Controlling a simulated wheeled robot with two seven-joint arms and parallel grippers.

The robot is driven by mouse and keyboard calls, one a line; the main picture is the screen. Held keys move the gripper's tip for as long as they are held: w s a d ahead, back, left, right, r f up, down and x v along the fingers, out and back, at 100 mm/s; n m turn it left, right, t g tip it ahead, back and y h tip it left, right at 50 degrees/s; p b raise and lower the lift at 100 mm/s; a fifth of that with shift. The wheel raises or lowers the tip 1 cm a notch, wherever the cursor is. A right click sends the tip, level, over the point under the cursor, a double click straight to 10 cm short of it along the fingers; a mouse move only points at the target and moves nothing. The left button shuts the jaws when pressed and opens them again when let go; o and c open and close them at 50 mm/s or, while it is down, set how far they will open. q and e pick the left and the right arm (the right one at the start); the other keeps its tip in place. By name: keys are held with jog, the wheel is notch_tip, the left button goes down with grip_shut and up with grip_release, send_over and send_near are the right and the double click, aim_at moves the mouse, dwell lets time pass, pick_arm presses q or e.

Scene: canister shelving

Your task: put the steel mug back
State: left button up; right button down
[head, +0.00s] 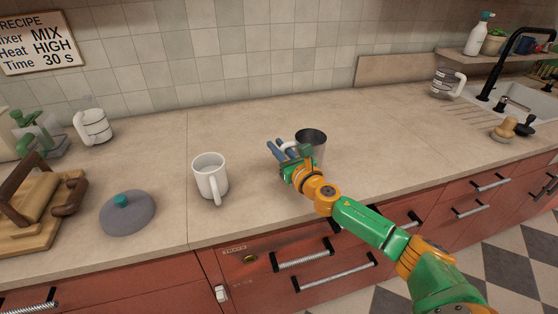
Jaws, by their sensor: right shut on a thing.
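The steel mug (312,139) is a dark metal cup on or just above the beige counter, near the middle of the head view. My right gripper (283,150) is at its left side, shut on it; the fingers and wrist hide its lower part. I cannot tell whether its base touches the counter. My left gripper is not in view.
A white mug (208,177) stands left of the gripper. A grey lid (127,213) with a teal knob and a wooden rack (38,208) are further left. A glass jug (444,83) stands near the sink (520,97). The counter (400,130) right of the steel mug is clear.

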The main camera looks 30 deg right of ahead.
notch_tip(320, 180, down, 3)
jog(key=shift+d+f+b, duration=0.1)
jog(key=shift+b, duration=0.3)
